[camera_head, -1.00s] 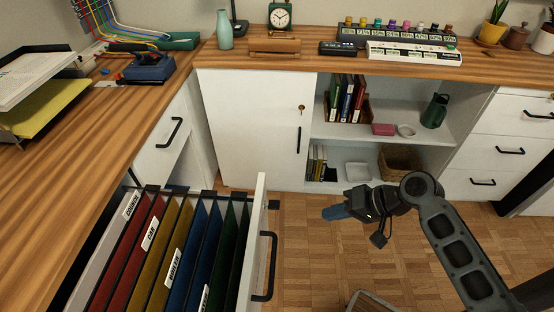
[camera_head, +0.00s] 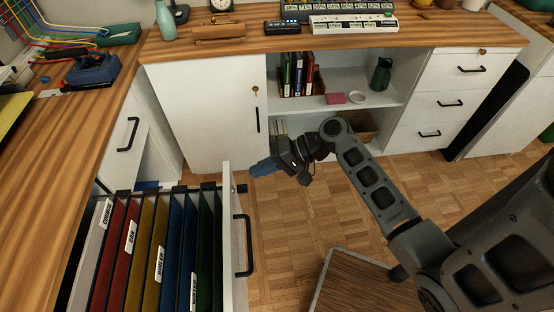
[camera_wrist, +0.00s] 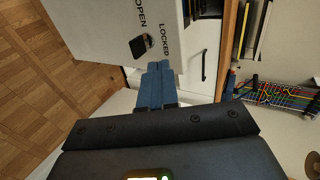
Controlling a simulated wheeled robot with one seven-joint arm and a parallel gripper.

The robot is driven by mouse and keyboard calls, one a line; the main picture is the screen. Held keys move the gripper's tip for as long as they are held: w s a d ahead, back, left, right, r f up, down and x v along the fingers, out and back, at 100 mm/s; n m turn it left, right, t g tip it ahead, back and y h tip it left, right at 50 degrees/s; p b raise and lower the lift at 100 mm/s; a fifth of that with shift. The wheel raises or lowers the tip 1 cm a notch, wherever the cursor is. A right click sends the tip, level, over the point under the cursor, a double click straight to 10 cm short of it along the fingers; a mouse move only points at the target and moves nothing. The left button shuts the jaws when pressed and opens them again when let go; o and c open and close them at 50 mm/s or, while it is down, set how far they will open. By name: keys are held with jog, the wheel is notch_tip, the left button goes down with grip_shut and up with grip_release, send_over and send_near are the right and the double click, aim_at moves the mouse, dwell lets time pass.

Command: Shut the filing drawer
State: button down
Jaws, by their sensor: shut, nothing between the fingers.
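The filing drawer stands open at the lower left of the head view, its white front (camera_head: 228,205) pulled out from under the desk. Coloured hanging files (camera_head: 150,250) fill it, and a black handle (camera_head: 246,245) is on the front's outer face. My gripper (camera_head: 256,168) has blue fingers closed together, just right of the far end of the drawer front. In the wrist view, the fingers (camera_wrist: 156,75) are together and empty beside a white panel (camera_wrist: 95,25) marked OPEN and LOCKED, apparently the drawer front. Whether they touch it, I cannot tell.
The wooden desk (camera_head: 60,150) runs above the drawer on the left. A white cabinet (camera_head: 205,115) with an open shelf stands at the back, and more drawers (camera_head: 435,100) are at the right. A wood-topped box (camera_head: 355,285) stands on the floor, lower right. Parquet floor between is clear.

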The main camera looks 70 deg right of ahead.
aim_at(230, 177)
jog(key=shift+w+a+f+p, duration=0.1)
jog(key=shift+w+a, duration=0.3)
jog(key=shift+w, duration=0.3)
jog(key=shift+w+a+f+p, duration=0.1)
jog(key=shift+w+a, duration=0.3)
jog(key=shift+w, duration=0.3)
jog(key=shift+w+a+f+p, duration=0.1)
jog(key=shift+w+a, duration=0.3)
jog(key=shift+w, duration=0.3)
jog(key=shift+w+r, duration=0.1)
jog(key=w+a, duration=0.5)
jog(key=w, duration=0.4)
jog(key=w+a+b, duration=0.1)
jog(key=w+a, duration=0.4)
jog(key=w, duration=0.4)
jog(key=w+a+b, duration=0.1)
jog(key=w+a, duration=0.5)
jog(key=w, duration=0.3)
jog(key=shift+w, duration=0.3)
